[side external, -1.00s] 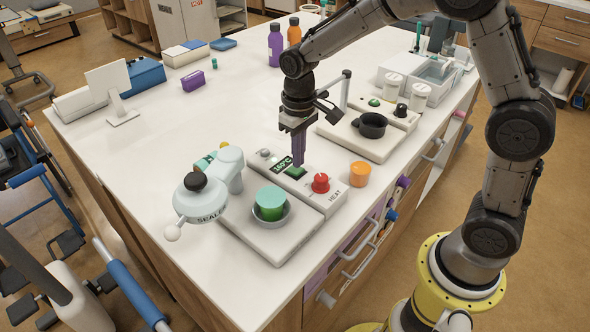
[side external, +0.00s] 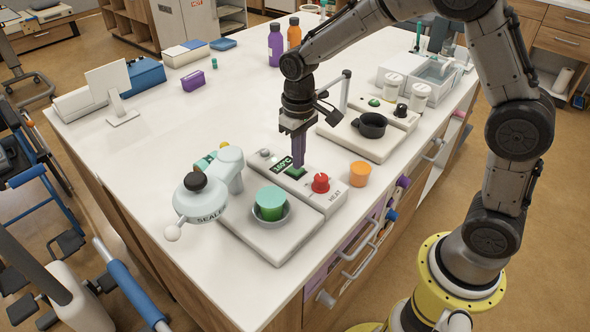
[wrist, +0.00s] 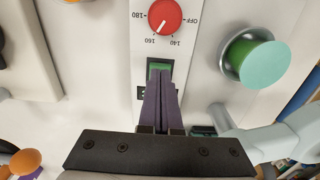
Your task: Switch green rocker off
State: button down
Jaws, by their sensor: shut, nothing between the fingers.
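The green rocker (side external: 295,172) sits in the white heat control box (side external: 326,199), between a small display reading 160°C (side external: 283,165) and the red knob (side external: 320,183). In the wrist view the rocker (wrist: 153,68) shows just past my fingertips, partly covered by them. My gripper (side external: 299,166) is shut and empty, its purple fingers pointing down at the rocker. The fingertips look at or just above the rocker; contact cannot be told. In the wrist view the red knob (wrist: 165,16) points near 160. Which way the rocker is tilted cannot be told.
The sealer (side external: 208,195) with a green cup (side external: 270,203) stands left of the box. A second station with a black dish (side external: 370,125) lies behind right.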

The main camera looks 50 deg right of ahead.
jog(key=shift+f, duration=0.75)
dwell(0.4)
jog(key=shift+r, duration=0.1)
jog(key=shift+r, duration=3.45)
jog(key=s+d+r+t, duration=0.2)
jog(key=s+r+t, duration=0.2)
jog(key=s+r, duration=0.7)
jog(key=s+d+f+t, duration=0.1)
jog(key=s+f, duration=0.2)
jog(key=s, duration=0.9)
jog(key=shift+f+t, duration=0.15)
jog(key=shift+t, duration=0.15)
